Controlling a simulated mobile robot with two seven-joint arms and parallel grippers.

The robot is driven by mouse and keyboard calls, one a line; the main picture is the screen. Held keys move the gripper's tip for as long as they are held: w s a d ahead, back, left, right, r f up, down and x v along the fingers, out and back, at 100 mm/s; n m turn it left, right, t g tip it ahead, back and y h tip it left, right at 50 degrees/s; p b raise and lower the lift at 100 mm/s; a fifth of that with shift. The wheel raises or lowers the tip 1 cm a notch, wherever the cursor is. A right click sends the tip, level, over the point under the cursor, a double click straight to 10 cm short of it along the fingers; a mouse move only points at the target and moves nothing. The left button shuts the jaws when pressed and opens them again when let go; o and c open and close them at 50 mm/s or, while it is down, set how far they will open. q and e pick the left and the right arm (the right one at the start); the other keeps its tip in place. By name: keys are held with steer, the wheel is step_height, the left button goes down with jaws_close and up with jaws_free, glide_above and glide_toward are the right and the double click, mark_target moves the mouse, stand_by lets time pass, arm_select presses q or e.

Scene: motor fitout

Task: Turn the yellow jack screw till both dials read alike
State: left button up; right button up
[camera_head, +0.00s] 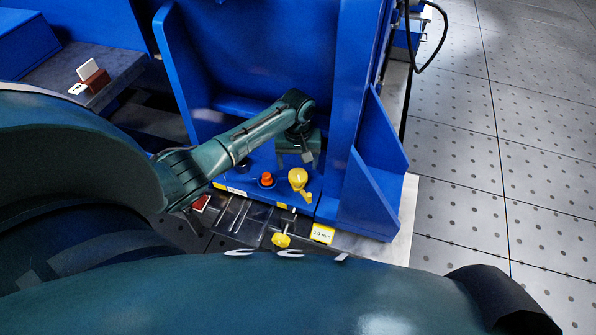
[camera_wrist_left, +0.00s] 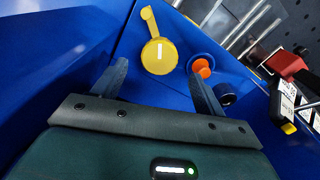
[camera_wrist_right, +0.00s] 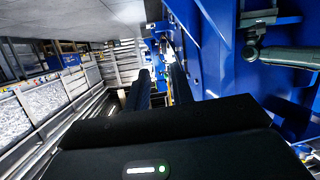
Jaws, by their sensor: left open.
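A yellow knob with a side lever and a white mark (camera_wrist_left: 160,54) stands on the blue machine base in the left wrist view. It also shows in the head view (camera_head: 298,177). A second yellow knob on a thin rod (camera_head: 281,240) sits nearer, at the base's front edge. I cannot tell for certain which is the jack screw. My left gripper (camera_head: 300,158) is open and empty above the lever knob, its fingers (camera_wrist_left: 158,75) apart on either side in the left wrist view. My right gripper (camera_wrist_right: 160,72) is empty with a narrow gap between its fingers. I cannot make out the dials.
An orange button (camera_head: 266,179) stands left of the lever knob. Blue upright plates (camera_head: 350,100) flank the space on the right. A red block (camera_head: 90,82) lies on a grey ledge at left. Perforated floor (camera_head: 500,150) is clear at right.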

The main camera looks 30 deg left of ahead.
arm_select(q)
step_height(320, 180, down, 4)
steer(key=shift+f+b, duration=0.1)
steer(key=shift+b, duration=0.6)
steer(key=shift+f, duration=0.2)
arm_select(e)
steer(key=shift+w+a+n+t+y, duration=0.2)
steer(key=shift+w+n+t+y, duration=0.15)
steer(key=shift+t, duration=0.55)
arm_select(q)
steer(key=shift+c, duration=0.3)
steer(key=c, duration=0.9)
